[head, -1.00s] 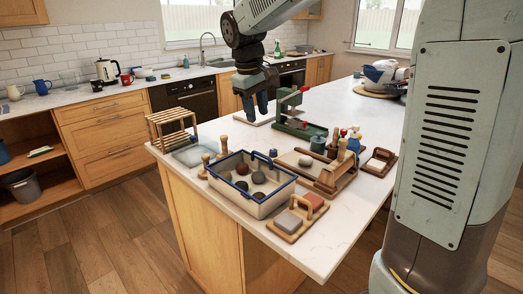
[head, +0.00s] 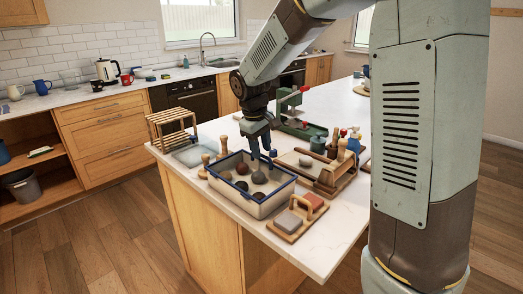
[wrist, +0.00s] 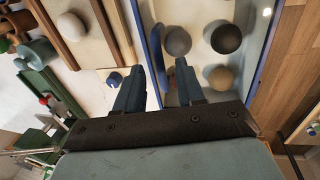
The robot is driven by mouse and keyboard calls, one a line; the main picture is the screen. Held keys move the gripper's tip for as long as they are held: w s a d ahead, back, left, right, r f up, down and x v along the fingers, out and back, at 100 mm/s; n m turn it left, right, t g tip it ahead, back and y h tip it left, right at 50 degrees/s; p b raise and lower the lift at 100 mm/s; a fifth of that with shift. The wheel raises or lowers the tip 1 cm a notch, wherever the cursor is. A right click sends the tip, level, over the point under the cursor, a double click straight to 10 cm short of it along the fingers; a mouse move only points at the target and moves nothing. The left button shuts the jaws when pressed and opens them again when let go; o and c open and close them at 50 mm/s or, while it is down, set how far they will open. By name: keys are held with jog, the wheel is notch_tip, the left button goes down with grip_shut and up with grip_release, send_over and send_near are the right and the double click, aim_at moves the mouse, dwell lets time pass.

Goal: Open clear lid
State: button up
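A clear-walled bin with a blue rim (head: 228,198) stands on the island, with several round balls of clay showing inside. A clear lid over it is hard to make out against the contents. A blue handle piece (head: 273,153) sits at the bin's far edge. In the wrist view the blue rim (wrist: 155,40) runs down toward the space between my fingers. My gripper (head: 262,153) points down at this far edge, its fingers apart. The wrist view shows the open gripper (wrist: 160,85) with one finger on each side of the rim's line; contact is unclear.
A wooden rack (head: 172,128) stands left of the bin. A wooden board with a pale slab (head: 296,164) lies right of it, near a green press (head: 296,120). Sanding blocks on a board (head: 298,218) stand in front right. The near right counter is clear.

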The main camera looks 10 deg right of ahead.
jog(key=shift+d+f, duration=0.1)
jog(key=shift+f, duration=0.5)
jog(key=shift+c, duration=0.4)
grip_shut()
